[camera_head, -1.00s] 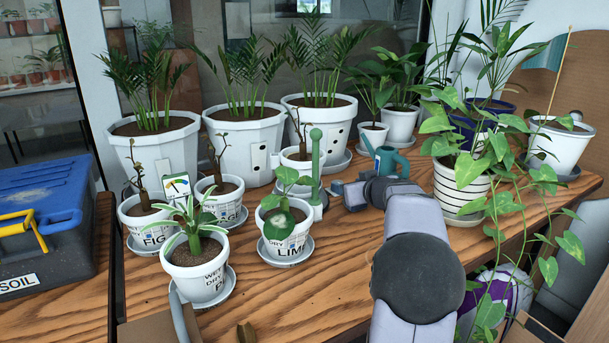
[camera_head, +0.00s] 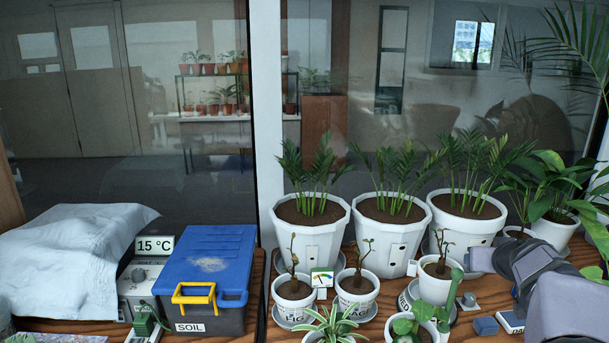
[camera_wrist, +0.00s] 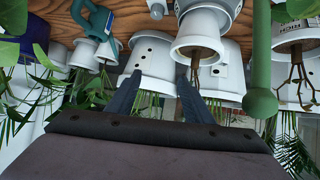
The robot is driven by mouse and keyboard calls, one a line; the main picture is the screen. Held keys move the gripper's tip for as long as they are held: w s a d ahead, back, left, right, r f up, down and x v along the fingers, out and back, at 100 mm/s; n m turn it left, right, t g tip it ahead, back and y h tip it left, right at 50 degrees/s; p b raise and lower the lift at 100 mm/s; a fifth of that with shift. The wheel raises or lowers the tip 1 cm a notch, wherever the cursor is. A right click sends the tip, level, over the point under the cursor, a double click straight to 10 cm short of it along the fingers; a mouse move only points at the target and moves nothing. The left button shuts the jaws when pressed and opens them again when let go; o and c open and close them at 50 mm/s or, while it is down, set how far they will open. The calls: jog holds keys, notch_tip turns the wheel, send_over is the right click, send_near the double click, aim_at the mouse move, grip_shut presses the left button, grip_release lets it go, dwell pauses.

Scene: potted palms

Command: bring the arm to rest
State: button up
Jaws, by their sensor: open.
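My gripper (camera_head: 474,260) is at the right in the head view, just right of the green upright post (camera_head: 452,290), with my arm reaching in from the lower right. In the wrist view its two dark fingers (camera_wrist: 158,82) stand apart with nothing between them. The wrist picture is upside down. White pots with palms (camera_wrist: 152,62) show beyond the fingers there, and a small white pot with a bare stem (camera_wrist: 198,38) is close to the right finger. The green post (camera_wrist: 260,80) is farther right.
Three large white palm pots (camera_head: 310,245) line the window. Small labelled pots (camera_head: 293,305) stand before them. A blue soil box (camera_head: 205,265), a 15 °C display (camera_head: 154,245) and a white cloth (camera_head: 70,262) are at left. A teal watering can (camera_wrist: 97,22) shows in the wrist view.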

jog(key=a+r+g+y+p, duration=0.1)
jog(key=a+r+p, duration=0.2)
jog(key=a+p, duration=0.25)
jog(key=a+r+y+p, duration=0.1)
jog(key=a+r+p, duration=0.3)
jog(key=a, duration=0.3)
jog(key=s+a+f+n+g+y+p, duration=0.2)
jog(key=s+a+f+g+p, duration=0.15)
jog(key=s+a, duration=0.5)
jog(key=s+a+f+n+g+y+p, duration=0.1)
jog(key=s+a+f+g+y+p, duration=0.25)
jog(key=s+a, duration=0.75)
jog(key=s+d+f+g+h, duration=0.2)
jog(key=s+f, duration=0.3)
jog(key=s, duration=0.5)
jog(key=shift+d+g+h, duration=0.3)
jog(key=shift+h, duration=0.55)
